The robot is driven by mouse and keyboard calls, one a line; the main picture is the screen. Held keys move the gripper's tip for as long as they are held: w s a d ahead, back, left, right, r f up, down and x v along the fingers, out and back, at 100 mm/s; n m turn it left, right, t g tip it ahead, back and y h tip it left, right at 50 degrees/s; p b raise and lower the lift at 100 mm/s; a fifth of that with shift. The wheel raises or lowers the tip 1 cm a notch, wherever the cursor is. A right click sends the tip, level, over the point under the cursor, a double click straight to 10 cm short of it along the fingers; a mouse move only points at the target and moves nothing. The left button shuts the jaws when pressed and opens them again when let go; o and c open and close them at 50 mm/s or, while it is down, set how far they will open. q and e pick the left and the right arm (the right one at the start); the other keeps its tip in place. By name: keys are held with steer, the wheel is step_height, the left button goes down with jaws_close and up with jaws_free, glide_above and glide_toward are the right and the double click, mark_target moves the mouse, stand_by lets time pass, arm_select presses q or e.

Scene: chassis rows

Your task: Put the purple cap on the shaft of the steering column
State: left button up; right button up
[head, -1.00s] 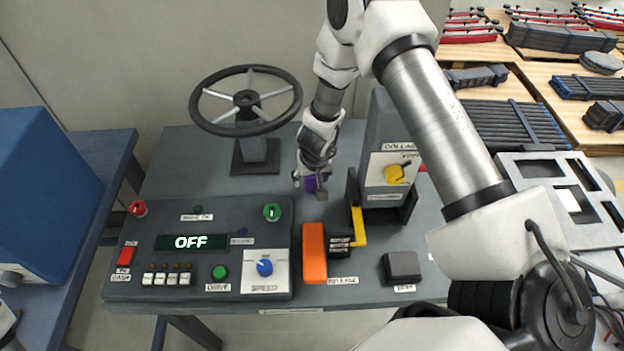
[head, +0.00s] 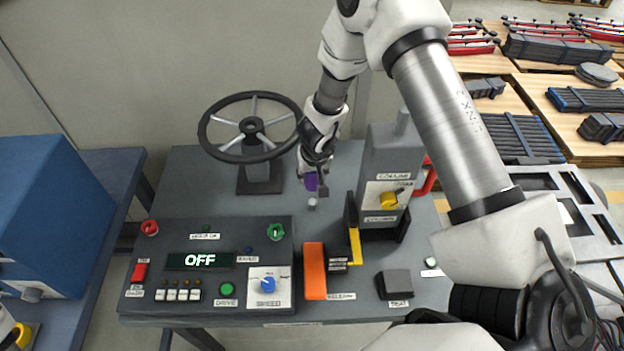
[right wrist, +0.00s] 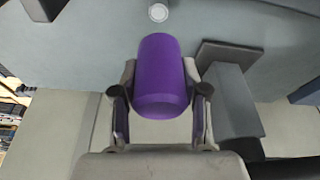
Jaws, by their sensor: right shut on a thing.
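The purple cap (head: 311,181) is between the fingers of my right gripper (head: 315,175), above the bench in the head view. The right wrist view shows the purple cap (right wrist: 161,75) held between both fingers of my right gripper (right wrist: 160,110). The steering column (head: 260,174) stands left of the gripper on a dark base, with the steering wheel (head: 223,148) on top. The cap is apart from the wheel. The shaft is not clearly distinguishable at the wheel's hub (head: 251,126).
A small grey peg (head: 312,204) shows just below the cap. A grey tower (head: 392,150) with a yellow knob stands right of the gripper. A control panel (head: 210,290) reading OFF and an orange block (head: 315,272) lie nearer. Bench space between column and peg is clear.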

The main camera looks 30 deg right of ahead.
step_height(320, 180, up, 11)
steer(key=p, duration=0.7)
steer(key=shift+f, duration=0.2)
steer(key=shift+r+b, duration=0.15)
steer(key=shift+b, duration=0.2)
arm_select(q)
step_height(320, 180, up, 8)
steer(key=shift+r, duration=0.15)
arm_select(e)
steer(key=shift+r, duration=1.75)
